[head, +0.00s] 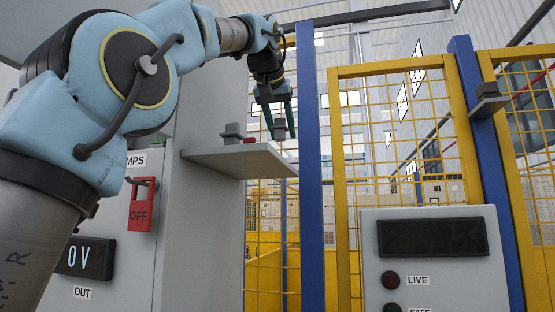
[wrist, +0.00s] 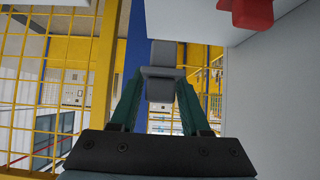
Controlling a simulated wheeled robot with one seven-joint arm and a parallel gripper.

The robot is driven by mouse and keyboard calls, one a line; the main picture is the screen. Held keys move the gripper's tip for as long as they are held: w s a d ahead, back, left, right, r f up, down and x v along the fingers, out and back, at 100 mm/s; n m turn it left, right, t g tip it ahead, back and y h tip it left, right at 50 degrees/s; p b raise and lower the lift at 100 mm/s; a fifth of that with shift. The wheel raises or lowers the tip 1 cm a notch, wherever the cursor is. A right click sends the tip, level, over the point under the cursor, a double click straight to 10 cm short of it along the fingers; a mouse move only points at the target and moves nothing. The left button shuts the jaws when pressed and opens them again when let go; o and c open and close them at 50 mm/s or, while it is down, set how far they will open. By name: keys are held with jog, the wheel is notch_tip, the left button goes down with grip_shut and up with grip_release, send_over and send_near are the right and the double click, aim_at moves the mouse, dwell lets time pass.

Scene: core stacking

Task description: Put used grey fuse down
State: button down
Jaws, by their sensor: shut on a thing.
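My gripper (head: 279,118) has dark green fingers, shut on a grey fuse (head: 279,130). The fuse hangs in the air, near the outer end of the grey shelf (head: 225,158) and higher than it. In the wrist view the held fuse (wrist: 161,88) sits between my fingertips (wrist: 160,78), with yellow fence and open background around it. Whether the held fuse is directly over the shelf I cannot tell.
A blue post (head: 309,170) and yellow mesh fence (head: 400,130) stand behind. A grey piece (head: 489,89) rests on a small bracket on the right post. A grey panel (head: 438,270) stands front right. The shelf's outer part is clear.

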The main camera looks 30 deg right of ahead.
jog(key=shift+f+b, duration=0.55)
jog(key=shift+f, duration=2.3)
jog(key=shift+c, duration=1.8)
grip_release()
jog(key=v, duration=1.2)
jog(key=shift+b, duration=0.3)
jog(key=shift+s, duration=0.1)
